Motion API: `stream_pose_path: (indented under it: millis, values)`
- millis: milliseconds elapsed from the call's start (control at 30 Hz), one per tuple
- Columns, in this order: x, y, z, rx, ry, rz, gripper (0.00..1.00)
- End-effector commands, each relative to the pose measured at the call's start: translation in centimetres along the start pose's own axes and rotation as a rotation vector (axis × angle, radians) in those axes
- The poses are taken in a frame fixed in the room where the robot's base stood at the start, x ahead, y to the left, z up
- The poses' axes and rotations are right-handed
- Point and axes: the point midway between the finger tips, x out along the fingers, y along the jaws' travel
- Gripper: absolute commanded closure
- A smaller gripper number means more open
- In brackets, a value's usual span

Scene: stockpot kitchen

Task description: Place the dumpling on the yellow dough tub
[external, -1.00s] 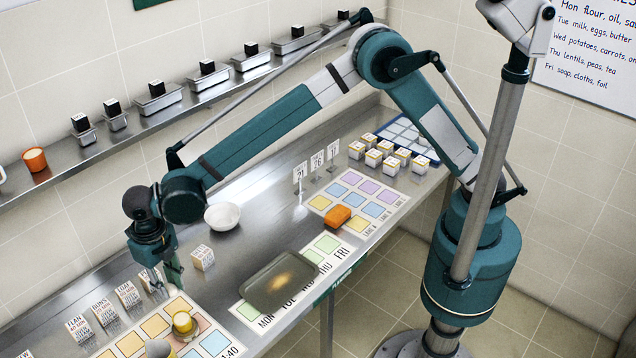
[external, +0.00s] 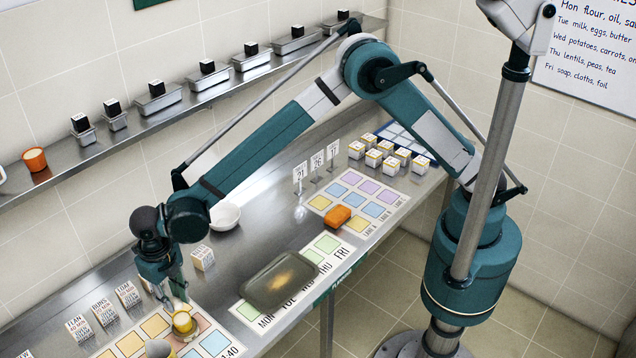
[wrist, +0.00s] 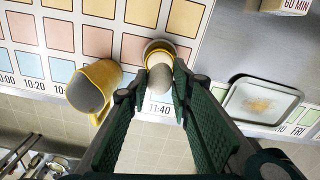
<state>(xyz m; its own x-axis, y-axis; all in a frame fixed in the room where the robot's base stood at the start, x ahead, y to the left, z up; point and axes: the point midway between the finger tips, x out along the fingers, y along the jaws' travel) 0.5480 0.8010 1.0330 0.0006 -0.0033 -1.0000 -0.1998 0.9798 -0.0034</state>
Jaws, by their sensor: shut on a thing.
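My gripper (wrist: 156,92) is shut on a small pale, rounded dumpling (wrist: 160,78), held between the fingertips in the wrist view. The yellow dough tub (wrist: 157,47) lies just beyond the fingertips there, its round rim partly hidden by the dumpling. In the external view the yellow dough tub (external: 183,323) stands on the chart at the front of the counter, and my gripper (external: 179,300) points down right above it. I cannot tell whether the dumpling touches the tub. The fingers largely hide the dumpling in the external view.
A yellow mug (wrist: 94,86) stands close beside the tub. A grey tray (external: 281,279) lies to the right on the counter. Several printed label blocks (external: 128,293) stand behind the chart.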

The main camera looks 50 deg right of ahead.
Motion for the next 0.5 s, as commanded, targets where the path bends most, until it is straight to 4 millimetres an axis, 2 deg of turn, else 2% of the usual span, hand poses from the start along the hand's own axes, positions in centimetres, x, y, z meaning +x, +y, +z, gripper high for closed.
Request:
stream_pose_path:
  millis: [100, 200, 500]
  values:
    - [1.5, 0.0, 0.0, 0.0, 0.0, 0.0, 0.87]
    - [2.1, 0.0, 0.0, 0.0, 0.0, 0.0, 0.87]
    - [2.4, 0.0, 0.0, 0.0, 0.0, 0.0, 0.87]
